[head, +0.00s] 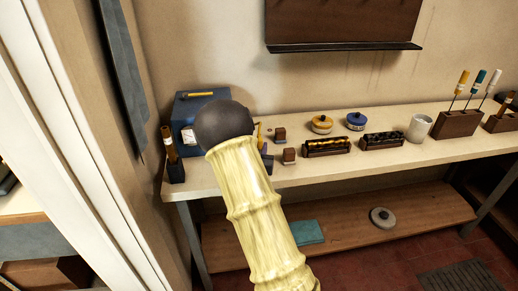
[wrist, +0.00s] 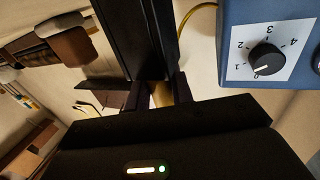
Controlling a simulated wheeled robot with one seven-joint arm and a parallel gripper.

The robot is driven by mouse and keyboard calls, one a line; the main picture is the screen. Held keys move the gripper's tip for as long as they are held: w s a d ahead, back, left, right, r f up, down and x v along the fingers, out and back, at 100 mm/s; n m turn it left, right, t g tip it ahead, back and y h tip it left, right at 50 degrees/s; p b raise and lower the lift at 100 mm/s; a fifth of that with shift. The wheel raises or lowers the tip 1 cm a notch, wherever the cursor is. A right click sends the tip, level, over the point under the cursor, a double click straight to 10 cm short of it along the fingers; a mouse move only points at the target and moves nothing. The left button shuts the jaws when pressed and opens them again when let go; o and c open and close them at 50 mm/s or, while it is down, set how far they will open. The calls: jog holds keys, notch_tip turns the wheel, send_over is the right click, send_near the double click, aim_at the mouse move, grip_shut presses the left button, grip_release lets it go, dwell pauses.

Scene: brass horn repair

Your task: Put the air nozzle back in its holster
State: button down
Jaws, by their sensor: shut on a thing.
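My gripper (wrist: 160,95) shows low in the wrist view, its dark fingers shut on a narrow brass-coloured piece (wrist: 161,94). This looks like part of the air nozzle, but most of it is hidden. A black upright shape (wrist: 128,40) stands right behind the fingers; I cannot tell whether it is the holster. A thin yellow hose or cord (wrist: 186,22) curves beside it. In the head view my dark wrist and pale yellow arm hide the gripper, over the bench's left end, in front of the blue box (head: 186,112). No holster is clearly identifiable.
The blue box's numbered dial (wrist: 265,58) is close on the wrist view's right. Small blocks, tins (head: 321,124), dark racks (head: 326,147) and a cup (head: 418,127) line the bench (head: 350,168).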

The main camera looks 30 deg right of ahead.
jog(key=shift+f+b, duration=0.5)
jog(key=shift+f, duration=0.05)
jog(key=c, duration=1.1)
grip_release()
jog(key=shift+c, duration=0.2)
jog(key=shift+s+a+f, duration=0.1)
jog(key=shift+s, duration=0.05)
jog(key=p+v, duration=0.9)
jog(key=v, duration=0.8)
jog(key=shift+r, duration=0.2)
